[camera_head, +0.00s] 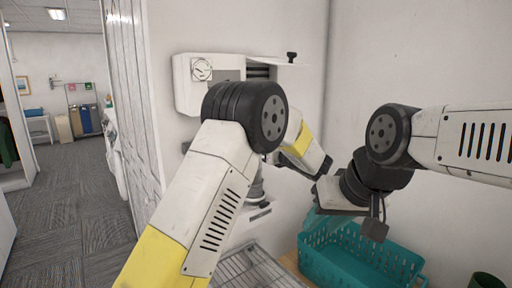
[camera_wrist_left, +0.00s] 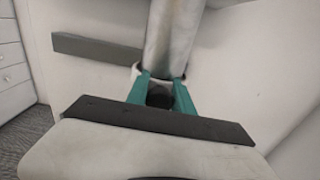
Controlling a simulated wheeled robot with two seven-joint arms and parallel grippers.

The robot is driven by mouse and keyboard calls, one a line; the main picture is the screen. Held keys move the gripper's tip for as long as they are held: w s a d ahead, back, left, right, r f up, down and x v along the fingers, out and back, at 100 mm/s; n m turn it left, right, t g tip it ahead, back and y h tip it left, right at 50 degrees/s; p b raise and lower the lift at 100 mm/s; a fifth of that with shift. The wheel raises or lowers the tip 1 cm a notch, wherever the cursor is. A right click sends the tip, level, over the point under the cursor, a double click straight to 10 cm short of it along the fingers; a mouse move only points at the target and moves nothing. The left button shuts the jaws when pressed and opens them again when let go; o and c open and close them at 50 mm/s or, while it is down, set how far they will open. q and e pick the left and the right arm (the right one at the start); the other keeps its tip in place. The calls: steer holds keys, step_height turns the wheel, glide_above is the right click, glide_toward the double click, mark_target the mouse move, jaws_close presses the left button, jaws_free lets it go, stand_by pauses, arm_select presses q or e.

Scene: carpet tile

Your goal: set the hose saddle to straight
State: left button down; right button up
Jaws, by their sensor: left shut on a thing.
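In the left wrist view my left gripper (camera_wrist_left: 159,95) shows two teal fingers closed around a dark round part (camera_wrist_left: 159,97). A pale cylinder (camera_wrist_left: 172,40) rises just beyond the fingers. I cannot tell whether the held part is the hose saddle or which way the saddle is set. In the head view my left arm covers much of the work area, and its fingers do not show clearly. My right gripper (camera_head: 335,197) hangs above the teal basket; its finger opening cannot be made out.
A white wall unit (camera_head: 186,92) with a dial and a black knob (camera_head: 291,56) is behind my left arm. A teal basket (camera_head: 345,262) and a wire rack (camera_head: 240,272) are below. A dark green object (camera_head: 487,281) is at the lower right. Open carpet (camera_head: 75,200) lies left.

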arm_select(q)
steer(key=shift+d, duration=0.2)
steer(key=c, duration=1.1)
jaws_free()
steer(key=shift+w+d, duration=0.1)
steer(key=shift+w, duration=0.05)
steer(key=shift+c, duration=0.2)
steer(key=v, duration=0.7)
steer(key=shift+s, duration=0.35)
steer(key=shift+d, duration=0.2)
